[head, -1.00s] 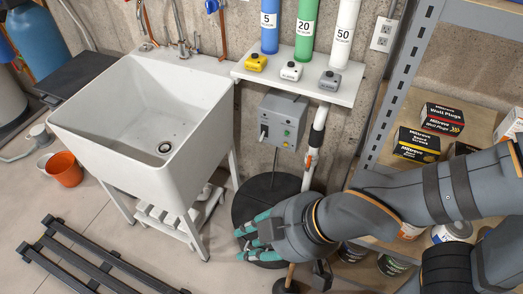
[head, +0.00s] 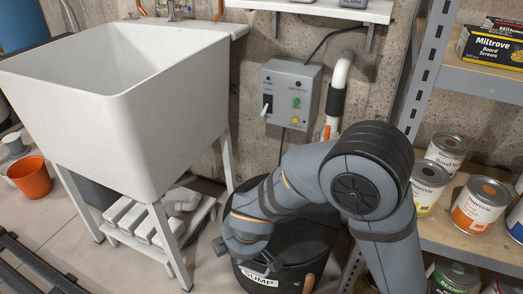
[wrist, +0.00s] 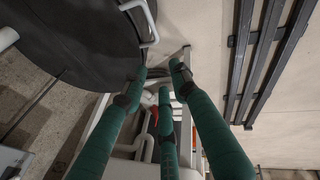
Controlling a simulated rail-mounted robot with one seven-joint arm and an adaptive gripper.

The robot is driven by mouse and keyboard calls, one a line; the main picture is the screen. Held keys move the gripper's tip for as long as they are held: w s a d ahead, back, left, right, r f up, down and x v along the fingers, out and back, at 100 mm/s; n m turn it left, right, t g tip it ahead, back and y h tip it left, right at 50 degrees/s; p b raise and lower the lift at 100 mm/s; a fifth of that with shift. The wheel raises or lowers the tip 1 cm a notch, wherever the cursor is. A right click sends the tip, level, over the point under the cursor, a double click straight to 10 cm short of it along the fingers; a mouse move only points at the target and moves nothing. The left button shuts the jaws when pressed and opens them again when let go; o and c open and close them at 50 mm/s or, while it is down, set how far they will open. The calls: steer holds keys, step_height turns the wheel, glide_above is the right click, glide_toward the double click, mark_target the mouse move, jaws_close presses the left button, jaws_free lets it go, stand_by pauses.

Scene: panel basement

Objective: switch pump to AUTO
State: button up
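The grey pump control box (head: 291,82) is on the concrete wall, right of the sink. Its selector has a white lever (head: 266,106) on a dark plate at the box's left side, pointing mostly down. The position labels are too small to read. My gripper (wrist: 152,85) has green fingers, spread apart with nothing held between them. In the head view my wrist is low, below and left of the box, over the sump lid, apart from the box; the fingers are mostly hidden there. A grey box corner (wrist: 14,160) shows at the wrist view's lower left.
The white sink (head: 115,120) stands left, with thin legs. The black sump basin (head: 325,215) is below the box; its lid and handle (wrist: 149,25) show in the wrist view. A metal shelf with cans (head: 478,205) bounds the right. A white pipe (head: 341,70) runs beside the box.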

steer(key=w+d+f+n+t+h+b, duration=0.1)
steer(key=w+f, duration=0.1)
steer(key=w, duration=0.1)
steer(key=w+d+f+n+b, duration=0.1)
steer(key=w+f, duration=0.1)
steer(key=w, duration=0.2)
steer(key=w+d+f+n+t+h, duration=0.1)
steer(key=w+f, duration=0.2)
steer(key=w, duration=0.1)
steer(key=shift+w+d+t+h+b, duration=0.2)
steer(key=shift+d+t+h+b, duration=0.1)
steer(key=shift+b, duration=0.1)
steer(key=w+d+r+n+t+h+p, duration=0.1)
steer(key=w+r+n+t, duration=0.15)
steer(key=w, duration=0.25)
steer(key=w+d+r+n+t, duration=0.1)
steer(key=w+r, duration=0.2)
steer(key=w, duration=0.2)
steer(key=n+t, duration=0.4)
steer(key=t, duration=0.4)
glide_toward(264, 113)
steer(key=w+b, duration=0.1)
steer(key=w, duration=0.4)
steer(key=w+b, duration=0.1)
steer(key=w, duration=0.2)
steer(key=shift+w+d+b, duration=0.3)
steer(key=shift+c, duration=0.5)
